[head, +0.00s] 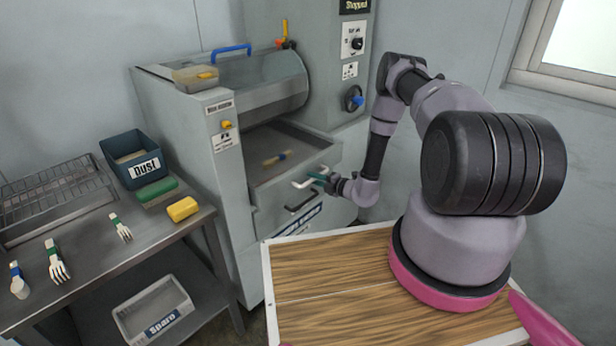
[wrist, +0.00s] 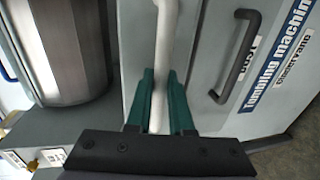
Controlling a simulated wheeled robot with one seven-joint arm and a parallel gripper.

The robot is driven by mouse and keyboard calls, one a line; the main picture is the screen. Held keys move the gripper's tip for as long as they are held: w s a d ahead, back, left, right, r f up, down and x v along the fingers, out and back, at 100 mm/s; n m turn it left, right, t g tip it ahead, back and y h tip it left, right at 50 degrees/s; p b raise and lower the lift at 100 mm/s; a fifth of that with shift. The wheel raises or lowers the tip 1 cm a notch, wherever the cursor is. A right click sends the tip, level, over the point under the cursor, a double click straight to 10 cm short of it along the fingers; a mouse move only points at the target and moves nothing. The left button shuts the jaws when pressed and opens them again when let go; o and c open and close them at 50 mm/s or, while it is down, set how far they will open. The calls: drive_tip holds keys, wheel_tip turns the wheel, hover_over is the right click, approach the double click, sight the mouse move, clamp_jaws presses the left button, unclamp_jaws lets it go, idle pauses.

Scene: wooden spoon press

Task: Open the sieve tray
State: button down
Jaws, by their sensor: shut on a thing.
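The sieve tray (head: 318,150) sits under the metal drum of the tumbling machine and shows its grey inside. My gripper (head: 317,177) is at this handle. Its green fingers (wrist: 160,100) are shut on the bar, one on each side. How far the tray stands out of the machine is hard to tell.
A black handle (head: 301,201) of a lower drawer is just below, beside it in the wrist view (wrist: 238,55). A wood-topped surface (head: 330,270) lies in front.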

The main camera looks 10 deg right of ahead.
drive_tip(key=f+v, duration=0.2)
drive_tip(key=v, duration=0.8)
drive_tip(key=f+v, duration=0.2)
drive_tip(key=v, duration=0.9)
drive_tip(key=shift+s+d+f, duration=0.2)
drive_tip(key=shift+s+d, duration=0.3)
drive_tip(key=shift+s, duration=0.15)
drive_tip(key=c, duration=0.8)
unclamp_jaws()
drive_tip(key=v, duration=1)
drive_tip(key=shift+s+d, duration=0.2)
drive_tip(key=shift+s, duration=0.15)
drive_tip(key=shift+r, duration=0.1)
